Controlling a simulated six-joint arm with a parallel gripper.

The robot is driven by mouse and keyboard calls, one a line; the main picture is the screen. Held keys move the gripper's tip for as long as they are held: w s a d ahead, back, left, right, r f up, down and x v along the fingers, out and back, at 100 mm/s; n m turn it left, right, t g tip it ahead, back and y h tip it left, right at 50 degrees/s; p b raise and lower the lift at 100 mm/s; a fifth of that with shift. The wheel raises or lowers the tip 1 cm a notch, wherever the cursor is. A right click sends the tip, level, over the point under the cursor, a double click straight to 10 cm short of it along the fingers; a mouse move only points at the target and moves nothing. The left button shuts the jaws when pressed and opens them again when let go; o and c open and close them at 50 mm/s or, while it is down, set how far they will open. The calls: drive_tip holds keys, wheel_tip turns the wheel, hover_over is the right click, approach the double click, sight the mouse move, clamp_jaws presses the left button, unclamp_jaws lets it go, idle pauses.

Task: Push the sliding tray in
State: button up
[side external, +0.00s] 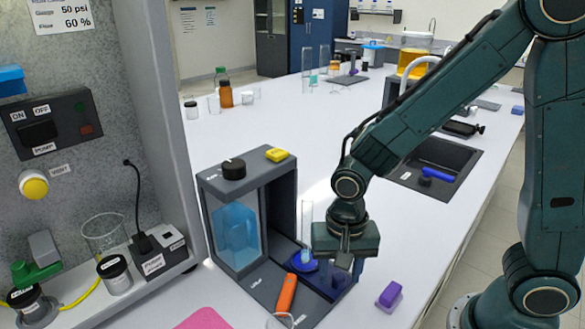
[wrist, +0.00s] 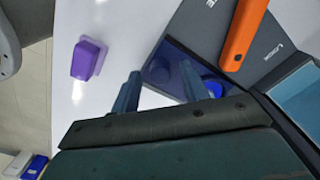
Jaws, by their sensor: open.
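The sliding tray appears to be the dark blue piece (side external: 327,284) at the right side of the dark grey rig (side external: 284,213); it also shows in the wrist view (wrist: 158,72). A round blue part (side external: 303,262) with a clear tube standing by it lies at the tray's inner side, partly hidden in the wrist view. My gripper (side external: 345,265) points down over the tray's outer end. Its two fingers are apart with nothing between them. In the wrist view the fingertips (wrist: 160,73) overlap the tray; I cannot tell whether they touch it.
A purple block (side external: 389,296) lies on the white bench to the right. The bench right of the rig is mostly clear.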

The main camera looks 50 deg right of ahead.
sight(309, 248)
clamp_jaws()
drive_tip(key=shift+w, duration=0.1)
drive_tip(key=shift+w+r, duration=0.1)
drive_tip(key=shift+w, duration=3.7)
unclamp_jaws()
drive_tip(key=shift+s, duration=0.1)
drive_tip(key=shift+r, duration=0.1)
